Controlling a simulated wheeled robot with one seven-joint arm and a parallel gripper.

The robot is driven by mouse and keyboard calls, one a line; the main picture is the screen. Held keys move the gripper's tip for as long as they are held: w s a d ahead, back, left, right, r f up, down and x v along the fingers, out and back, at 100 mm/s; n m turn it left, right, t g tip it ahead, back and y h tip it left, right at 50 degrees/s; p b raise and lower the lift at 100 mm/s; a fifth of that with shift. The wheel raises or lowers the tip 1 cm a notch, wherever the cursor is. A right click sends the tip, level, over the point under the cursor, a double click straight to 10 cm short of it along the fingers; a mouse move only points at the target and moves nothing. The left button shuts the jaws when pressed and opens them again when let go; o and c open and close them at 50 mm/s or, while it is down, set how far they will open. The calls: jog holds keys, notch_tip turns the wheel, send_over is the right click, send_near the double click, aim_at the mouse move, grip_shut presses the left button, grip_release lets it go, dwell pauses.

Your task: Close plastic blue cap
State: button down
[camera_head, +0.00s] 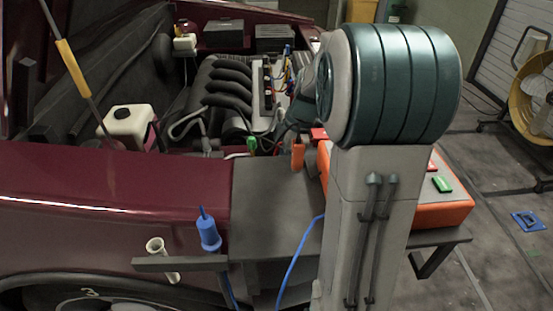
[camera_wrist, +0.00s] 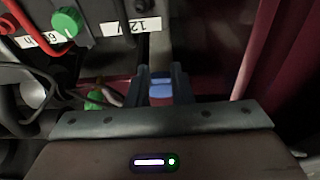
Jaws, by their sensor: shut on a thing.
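In the wrist view, a small blue piece, which looks like the blue plastic cap (camera_wrist: 160,89), sits between the two dark fingers of my gripper (camera_wrist: 161,80). The fingers are shut on its sides. Its lower part is hidden by the gripper body, and I cannot tell whether it is seated on anything. In the head view my arm covers the gripper and the cap.
A dark red car (camera_head: 110,190) with an open engine bay fills the left. A white reservoir (camera_head: 130,122) stands in the bay. An orange box (camera_head: 440,213) sits behind my arm. A green knob (camera_wrist: 67,22) and red cable (camera_wrist: 32,35) are close to my gripper.

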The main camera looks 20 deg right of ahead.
jog(key=shift+s+d+f+b, duration=0.2)
jog(key=shift+d+f+b, duration=0.25)
jog(key=shift+f, duration=0.35)
jog(key=c, duration=1.3)
grip_release()
jog(key=shift+r, duration=0.1)
jog(key=p+v, duration=0.3)
jog(key=v, duration=1.1)
